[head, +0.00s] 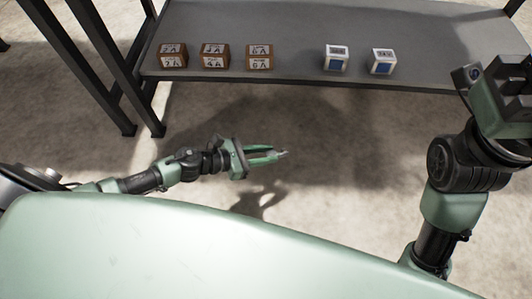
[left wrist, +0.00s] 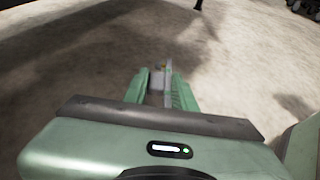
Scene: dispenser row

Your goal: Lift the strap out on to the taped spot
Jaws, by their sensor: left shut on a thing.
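My left gripper (head: 278,154) is stretched out over the bare floor, in front of the low shelf. Its green fingers are shut on a small pale grey thing (head: 284,152). The thing also shows between the fingertips in the left wrist view (left wrist: 158,75). It is too small and too much covered by the fingers to tell whether it is the strap. My right gripper (head: 508,85) is raised at the right edge, partly cut off, and its jaw opening cannot be made out. No taped spot is seen in either view.
A grey shelf board (head: 300,66) on dark legs stands ahead. Several brown labelled boxes (head: 214,56) stand on its left part, and two white boxes with blue patches (head: 336,58) stand further right. The concrete floor (head: 330,190) around my left gripper is clear.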

